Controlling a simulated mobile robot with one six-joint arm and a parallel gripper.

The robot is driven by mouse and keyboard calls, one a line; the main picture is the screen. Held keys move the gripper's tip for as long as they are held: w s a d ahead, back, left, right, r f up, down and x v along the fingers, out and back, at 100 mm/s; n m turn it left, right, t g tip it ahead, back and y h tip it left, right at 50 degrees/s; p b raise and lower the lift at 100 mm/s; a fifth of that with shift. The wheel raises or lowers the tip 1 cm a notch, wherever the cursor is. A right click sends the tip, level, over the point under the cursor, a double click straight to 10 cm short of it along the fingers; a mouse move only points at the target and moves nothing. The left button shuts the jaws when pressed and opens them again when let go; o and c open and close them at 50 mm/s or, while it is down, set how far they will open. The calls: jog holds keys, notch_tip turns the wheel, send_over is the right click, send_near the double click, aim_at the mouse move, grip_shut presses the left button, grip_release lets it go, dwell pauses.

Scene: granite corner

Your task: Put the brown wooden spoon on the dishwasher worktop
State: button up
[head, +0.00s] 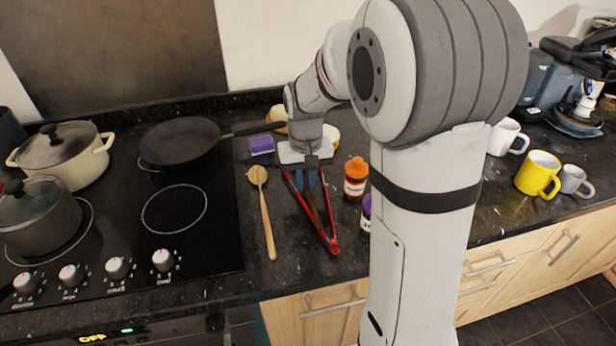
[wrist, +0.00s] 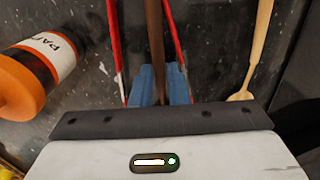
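The brown wooden spoon (head: 316,207) shows as a dark brown handle on the dark speckled worktop (head: 295,262), between the two red arms of a pair of tongs (head: 331,238). In the wrist view the handle (wrist: 154,40) runs up between the blue fingers; its bowl is not clearly seen. My gripper (head: 309,183) points down over the worktop, and its blue fingers (wrist: 159,84) are close against both sides of the handle. It looks shut on the handle. I cannot tell which part of the worktop is over a dishwasher.
A pale wooden spoon (head: 264,208) lies left of the tongs. An orange-capped jar (head: 355,178) and a purple-capped jar (head: 366,212) stand to the right. A purple sponge (head: 261,145) is behind. The hob with pots (head: 63,152) and a pan (head: 180,142) is left; mugs (head: 538,174) stand right.

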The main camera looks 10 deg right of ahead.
aim_at(306, 184)
jog(key=shift+c, duration=0.4)
grip_shut()
notch_tip(306, 184, up, 10)
jog(key=shift+s+d, duration=0.1)
